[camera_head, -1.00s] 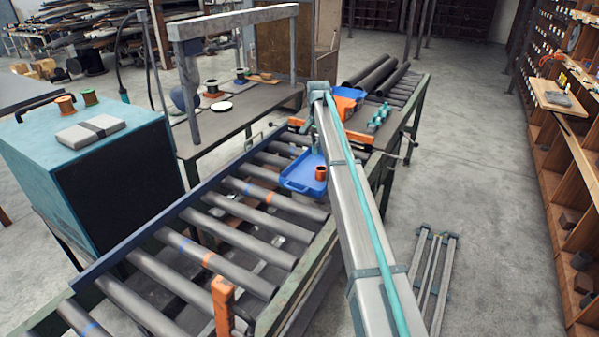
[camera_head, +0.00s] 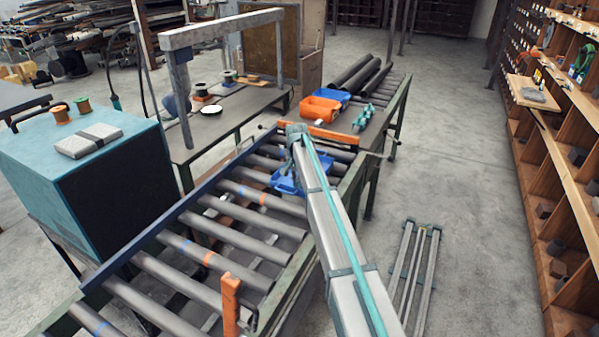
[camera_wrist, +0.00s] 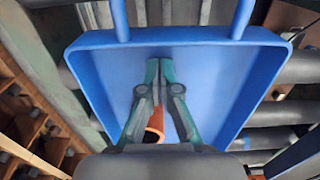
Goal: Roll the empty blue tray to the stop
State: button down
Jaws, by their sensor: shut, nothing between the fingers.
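A blue tray (camera_head: 285,186) lies on the rollers of the conveyor, partly hidden behind my arm in the head view. It fills much of the wrist view (camera_wrist: 228,75), with two blue bars running out from its far rim. An orange-brown cup-like piece (camera_wrist: 154,133) shows beside my fingers within the tray's outline, so the tray does not look empty. My gripper (camera_wrist: 162,65) is shut, with its fingertips together over the tray floor; I cannot tell whether they touch it. An orange bar (camera_head: 318,134) crosses the conveyor beyond the tray, and an orange post (camera_head: 230,305) stands at its near side.
On the bench behind the orange bar are an orange tray (camera_head: 320,108), a second blue tray (camera_head: 336,95) and teal fittings (camera_head: 363,117). A teal cabinet (camera_head: 85,155) stands left, wooden shelving (camera_head: 570,190) right. The rollers (camera_head: 235,228) nearer than the tray are bare.

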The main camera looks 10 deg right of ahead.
aim_at(288, 193)
jog(key=shift+s+a, duration=0.4)
jog(key=shift+s, duration=0.2)
jog(key=shift+s+a, duration=0.15)
jog(key=shift+s, duration=0.15)
jog(key=s+a, duration=0.2)
jog(key=s, duration=0.1)
jog(key=s+a+b, duration=0.1)
jog(key=shift+s, duration=0.35)
jog(key=shift+w, duration=0.1)
jog(key=shift+w, duration=0.1)
